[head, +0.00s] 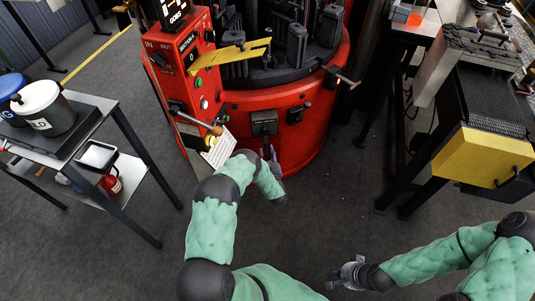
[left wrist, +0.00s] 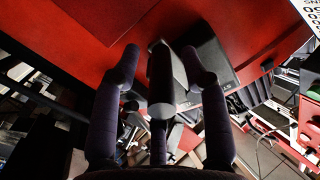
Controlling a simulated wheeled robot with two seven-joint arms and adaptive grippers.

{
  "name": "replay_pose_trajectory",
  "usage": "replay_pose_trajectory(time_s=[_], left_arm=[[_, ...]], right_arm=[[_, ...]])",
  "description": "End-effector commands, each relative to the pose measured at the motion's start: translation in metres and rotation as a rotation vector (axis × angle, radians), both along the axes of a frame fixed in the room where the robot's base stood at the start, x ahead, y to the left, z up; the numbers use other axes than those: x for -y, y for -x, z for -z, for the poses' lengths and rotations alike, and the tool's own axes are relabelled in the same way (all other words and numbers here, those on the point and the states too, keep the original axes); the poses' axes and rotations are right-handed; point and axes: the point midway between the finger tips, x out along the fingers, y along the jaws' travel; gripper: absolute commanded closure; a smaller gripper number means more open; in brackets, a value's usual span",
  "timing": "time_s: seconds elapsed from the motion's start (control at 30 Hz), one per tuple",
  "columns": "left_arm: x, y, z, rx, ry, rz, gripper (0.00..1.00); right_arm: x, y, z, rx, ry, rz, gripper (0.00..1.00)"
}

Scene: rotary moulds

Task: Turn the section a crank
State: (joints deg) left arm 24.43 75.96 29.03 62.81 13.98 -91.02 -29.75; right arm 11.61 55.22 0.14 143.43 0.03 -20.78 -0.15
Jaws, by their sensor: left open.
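The red rotary machine (head: 240,100) stands ahead with a red control panel (head: 188,62) on its left. Two dark boxes, a nearer one (head: 264,122) and one to its right (head: 296,113), sit on its lower red wall. I cannot tell for certain which fitting is the section A crank. My left gripper (head: 270,152) is open just below the nearer box.
A lever with a wooden knob (head: 215,130) and a white label plate (head: 218,148) project left of my left gripper. Another handle (head: 345,80) sticks out right. A cart with buckets (head: 45,105) stands left, a yellow-fronted unit (head: 470,158) right. Floor between is clear.

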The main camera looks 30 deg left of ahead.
Motion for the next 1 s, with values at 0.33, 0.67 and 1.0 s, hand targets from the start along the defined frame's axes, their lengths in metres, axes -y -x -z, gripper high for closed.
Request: replay_pose_trajectory(time_s=[0.33,0.67,1.0], left_arm=[[-0.0064,-0.0074,-0.0007,0.0,0.0,0.0,0.55],[-0.0063,-0.0071,-0.0004,0.0,0.0,0.0,1.0],[-0.0087,-0.0083,-0.0004,-0.023,-0.024,0.0,1.0]], right_arm=[[0.0,0.0,0.0033,0.0,0.0,0.0,1.0],[0.0,0.0,0.0033,0.0,0.0,0.0,1.0],[0.0,0.0,-0.0001,0.0,0.0,0.0,1.0]])
